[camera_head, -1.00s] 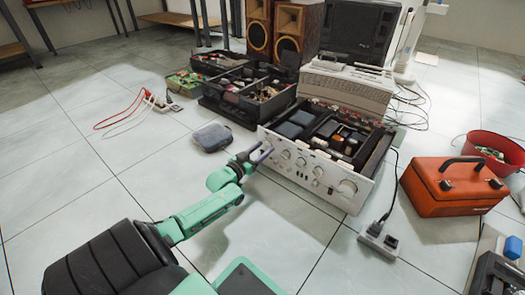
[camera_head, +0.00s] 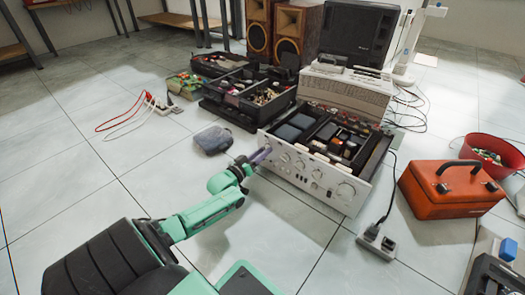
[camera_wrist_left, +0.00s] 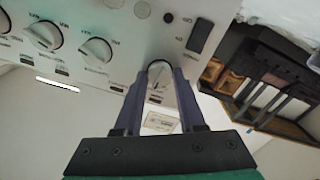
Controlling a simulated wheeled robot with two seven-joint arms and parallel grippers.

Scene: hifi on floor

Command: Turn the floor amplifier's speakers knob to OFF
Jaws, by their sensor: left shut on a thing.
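The silver floor amplifier (camera_head: 325,184) stands on the tiles with its top open and its knobbed front panel toward me. My left gripper (camera_head: 262,156) is at the left end of that panel. In the left wrist view the left gripper (camera_wrist_left: 159,72) has its two purple fingers on either side of a small round knob (camera_wrist_left: 158,82), shut on it. Which setting this knob points to is too small to read. Other larger knobs (camera_wrist_left: 96,51) sit to its left in that view, and a dark rectangular button (camera_wrist_left: 200,36) to its right. My right gripper is not in view.
A grey pouch (camera_head: 213,139) lies left of the amplifier. An orange toolbox (camera_head: 450,187) and a power strip (camera_head: 377,242) are on its right. Black parts trays (camera_head: 240,112) stand behind.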

